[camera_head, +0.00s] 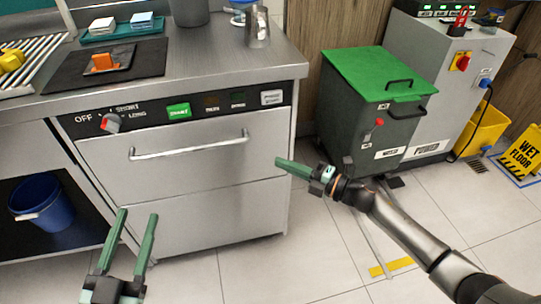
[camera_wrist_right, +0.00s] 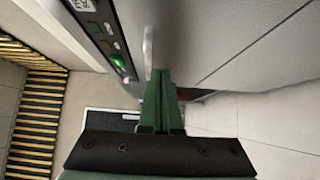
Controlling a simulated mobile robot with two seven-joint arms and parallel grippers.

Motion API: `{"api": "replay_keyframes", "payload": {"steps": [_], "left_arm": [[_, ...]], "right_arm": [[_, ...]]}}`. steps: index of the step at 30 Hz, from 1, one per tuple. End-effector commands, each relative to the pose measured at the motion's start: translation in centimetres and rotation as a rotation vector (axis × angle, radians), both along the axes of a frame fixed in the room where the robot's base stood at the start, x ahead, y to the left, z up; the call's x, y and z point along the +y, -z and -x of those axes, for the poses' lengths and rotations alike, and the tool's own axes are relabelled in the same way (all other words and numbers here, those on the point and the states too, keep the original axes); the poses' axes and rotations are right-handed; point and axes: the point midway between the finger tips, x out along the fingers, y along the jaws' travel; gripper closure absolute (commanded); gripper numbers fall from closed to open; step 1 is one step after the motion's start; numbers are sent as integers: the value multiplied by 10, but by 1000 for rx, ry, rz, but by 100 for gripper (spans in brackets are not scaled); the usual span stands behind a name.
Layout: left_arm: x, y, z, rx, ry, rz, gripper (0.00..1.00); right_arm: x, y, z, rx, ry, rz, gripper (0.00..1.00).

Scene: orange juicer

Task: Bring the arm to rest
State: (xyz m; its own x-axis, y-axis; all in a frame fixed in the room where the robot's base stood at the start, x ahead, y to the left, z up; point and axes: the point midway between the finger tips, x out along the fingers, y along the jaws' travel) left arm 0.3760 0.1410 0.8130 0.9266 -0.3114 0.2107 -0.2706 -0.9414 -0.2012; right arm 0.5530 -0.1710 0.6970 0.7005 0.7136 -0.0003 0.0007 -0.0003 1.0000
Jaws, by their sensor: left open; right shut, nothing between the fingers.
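My left gripper (camera_head: 130,240) is at the lower left of the head view. Its two green fingers are spread apart with nothing between them, in front of the steel cabinet. My right gripper (camera_head: 279,163) reaches in from the right in the head view. Its green fingers are shut together and empty, beside the right edge of the cabinet front. In the right wrist view the same shut fingers (camera_wrist_right: 164,100) show in the middle, with the cabinet's handle (camera_wrist_right: 148,48) just beyond them in the picture.
A steel cabinet (camera_head: 200,190) with a bar handle stands ahead, its drawers closed. A green-lidded bin (camera_head: 375,70), a grey control cabinet (camera_head: 455,65) and a wet floor sign (camera_head: 524,150) stand at right. A blue bucket (camera_head: 45,205) is at left. Tiled floor is open in front.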

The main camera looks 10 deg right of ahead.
Motion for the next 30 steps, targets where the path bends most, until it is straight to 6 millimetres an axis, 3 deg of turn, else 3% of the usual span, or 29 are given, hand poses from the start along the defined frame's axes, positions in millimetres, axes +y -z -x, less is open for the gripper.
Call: {"api": "replay_keyframes", "payload": {"steps": [7,11,14,19,24,30], "left_arm": [[0,7,-1,29,-4,0,50],[0,6,-1,27,-4,-1,50],[0,6,-1,26,-4,0,50],[0,6,-1,25,-3,0,50],[0,5,-1,24,-3,-1,50],[0,5,-1,24,-3,-1,50]], "right_arm": [[-6,0,6,0,-1,-1,100],[4,-2,15,18,2,-53,100],[25,-10,36,70,18,-191,100],[53,-42,89,234,90,-568,100],[51,-71,127,386,167,-868,100],[39,-95,158,515,231,-1111,100]]}}
